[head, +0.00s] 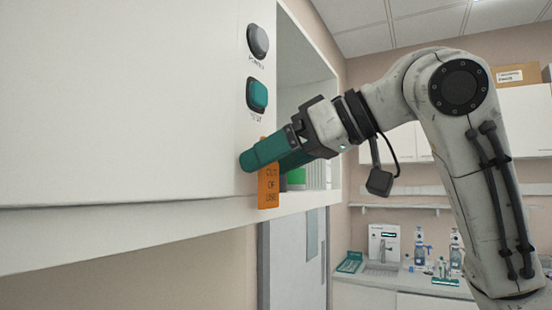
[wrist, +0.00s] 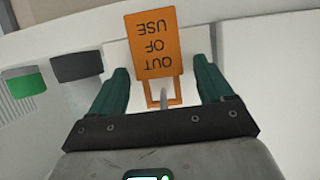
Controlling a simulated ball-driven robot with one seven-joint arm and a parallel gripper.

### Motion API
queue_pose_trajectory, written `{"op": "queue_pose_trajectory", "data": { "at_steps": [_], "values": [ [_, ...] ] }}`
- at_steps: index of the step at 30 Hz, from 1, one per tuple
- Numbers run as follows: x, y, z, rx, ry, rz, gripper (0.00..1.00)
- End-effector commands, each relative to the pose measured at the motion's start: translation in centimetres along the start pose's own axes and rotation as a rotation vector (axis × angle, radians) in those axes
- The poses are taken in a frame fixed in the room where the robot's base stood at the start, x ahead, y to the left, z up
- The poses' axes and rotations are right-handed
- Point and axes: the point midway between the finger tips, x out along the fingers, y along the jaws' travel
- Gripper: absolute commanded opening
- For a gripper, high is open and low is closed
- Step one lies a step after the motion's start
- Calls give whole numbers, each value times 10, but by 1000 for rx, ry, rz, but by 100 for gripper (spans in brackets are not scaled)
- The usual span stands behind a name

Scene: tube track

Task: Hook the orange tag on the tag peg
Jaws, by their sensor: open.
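The orange tag (head: 269,187), lettered OUT OF USE, hangs upright against the white panel in the head view, its top hidden behind my fingers. In the wrist view the tag (wrist: 155,42) is upside down, with its open loop towards me. The grey tag peg (wrist: 163,97) shows within the loop's opening, and the loop appears to be around it. My gripper (head: 266,158) is open, with its green fingers at the tag's top. In the wrist view my gripper (wrist: 161,75) has one finger on each side of the tag, with gaps between.
A green TEST button (head: 257,95) and a grey POWER button (head: 258,41) sit on the panel above my gripper. An open recess (head: 303,75) lies to the right of the panel. A counter with bottles (head: 421,248) stands farther back.

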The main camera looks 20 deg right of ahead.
Motion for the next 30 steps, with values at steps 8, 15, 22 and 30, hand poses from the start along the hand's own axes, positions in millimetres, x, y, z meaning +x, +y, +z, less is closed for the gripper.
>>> {"op": "queue_pose_trajectory", "data": {
  "at_steps": [8,15,22,30],
  "values": [
    [-6,1,1,1,0,2,82],
    [-45,1,2,-1,2,3,82],
    [-86,0,2,0,1,2,82],
    [-108,0,1,1,0,1,82]
  ]
}}
